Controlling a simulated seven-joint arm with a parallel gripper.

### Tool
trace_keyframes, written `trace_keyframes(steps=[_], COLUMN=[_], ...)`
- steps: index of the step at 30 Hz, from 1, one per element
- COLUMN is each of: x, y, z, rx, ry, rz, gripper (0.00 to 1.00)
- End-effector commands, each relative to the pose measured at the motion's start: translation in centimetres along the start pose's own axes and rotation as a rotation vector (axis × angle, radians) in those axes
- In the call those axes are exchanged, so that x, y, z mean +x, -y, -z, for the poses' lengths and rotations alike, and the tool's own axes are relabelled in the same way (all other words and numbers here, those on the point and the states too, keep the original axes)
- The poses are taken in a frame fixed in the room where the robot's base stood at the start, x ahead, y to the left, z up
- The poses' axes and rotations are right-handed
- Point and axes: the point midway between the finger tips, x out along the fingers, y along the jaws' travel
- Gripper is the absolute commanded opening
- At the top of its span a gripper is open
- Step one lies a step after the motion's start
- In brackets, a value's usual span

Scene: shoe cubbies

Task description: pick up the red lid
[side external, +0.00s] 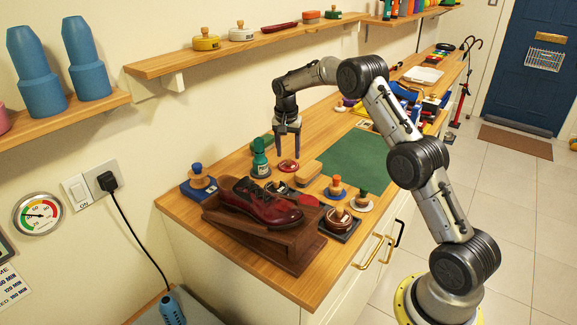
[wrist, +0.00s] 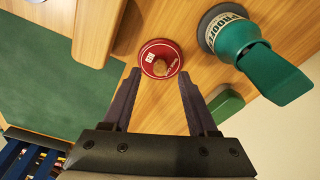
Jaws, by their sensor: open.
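The red lid (wrist: 153,68) is a round red disc with a wooden knob and pale lettering. In the wrist view it lies on the wooden counter, ahead of and between my fingers. In the side view a red lid (side external: 289,165) sits below my gripper (side external: 288,150). My gripper (wrist: 157,105) is open, its two dark fingers apart, with nothing between the tips. It points down above the lid. I cannot tell the exact height of the gap.
A green bottle (side external: 260,158) stands close to the lid, also in the wrist view (wrist: 240,45). A wooden block (side external: 308,173) lies on the other side. A dark red shoe (side external: 262,203) rests on a wooden stand nearer the front. A green mat (side external: 355,160) is clear.

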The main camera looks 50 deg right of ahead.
Motion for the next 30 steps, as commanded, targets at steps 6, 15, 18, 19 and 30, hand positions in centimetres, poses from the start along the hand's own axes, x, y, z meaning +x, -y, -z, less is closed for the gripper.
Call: trace_keyframes(steps=[6,15,18,19,30], x=[2.5,2.6,2.6,2.6,2.5], y=[0.0,0.0,0.0,0.0,0.0], z=[0.0,0.0,0.0,0.0,0.0], rx=[0.0,0.0,0.0,0.0,0.0], ry=[0.001,0.0,0.0,0.0,0.0], rz=[-0.001,0.0,0.0,0.0,0.0], gripper=[0.59,0.52,0.34,0.28,0.0])
